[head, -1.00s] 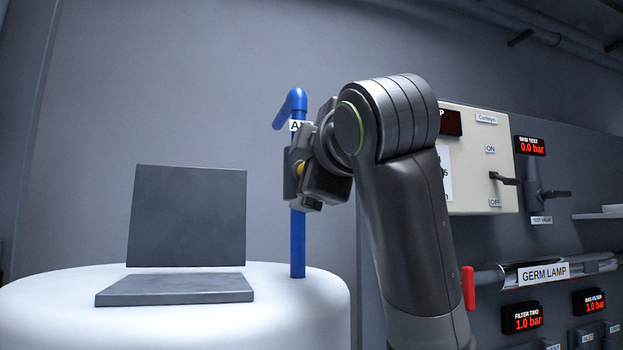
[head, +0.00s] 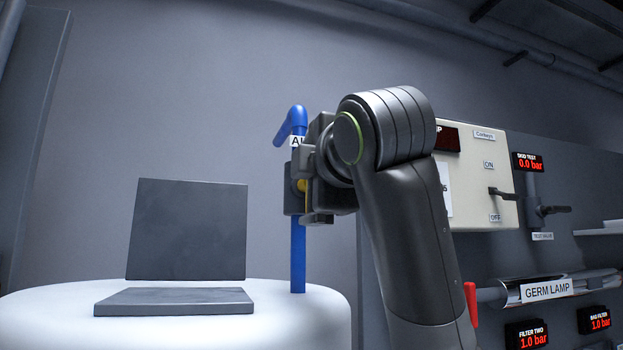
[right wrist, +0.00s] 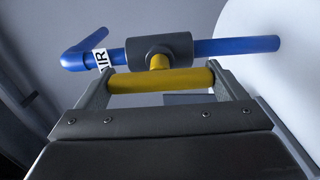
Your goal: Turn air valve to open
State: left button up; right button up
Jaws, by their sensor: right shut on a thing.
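The air valve is a dark grey body (head: 291,203) on an upright blue pipe (head: 298,255) with a label reading AIR partly in view. It also shows in the right wrist view (right wrist: 159,50). Its yellow handle (right wrist: 165,80) is a bar on a short yellow stem. In the right wrist view the bar lies nearly parallel to the pipe. My right gripper (head: 316,190) is shut on the handle, with a finger at each end of the bar (right wrist: 160,88). In the head view it hides most of the handle. My left gripper is not in view.
The pipe rises from a white rounded tank top (head: 60,310) with an open grey hatch lid (head: 188,230) to the left. To the right are a cream control box (head: 478,185), a test valve (head: 540,209) and a germ lamp (head: 546,290) with a red handle (head: 470,303).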

jog(key=o, duration=0.7)
jog(key=shift+r, duration=0.1)
jog(key=shift+w, duration=0.2)
jog(key=shift+s, duration=0.1)
pick_arm(q)
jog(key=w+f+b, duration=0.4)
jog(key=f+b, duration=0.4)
jog(key=b, duration=0.3)
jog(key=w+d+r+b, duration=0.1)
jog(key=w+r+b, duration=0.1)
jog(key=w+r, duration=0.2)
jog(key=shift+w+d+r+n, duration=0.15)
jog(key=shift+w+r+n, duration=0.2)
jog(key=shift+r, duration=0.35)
pick_arm(e)
jog(key=v, duration=1.7)
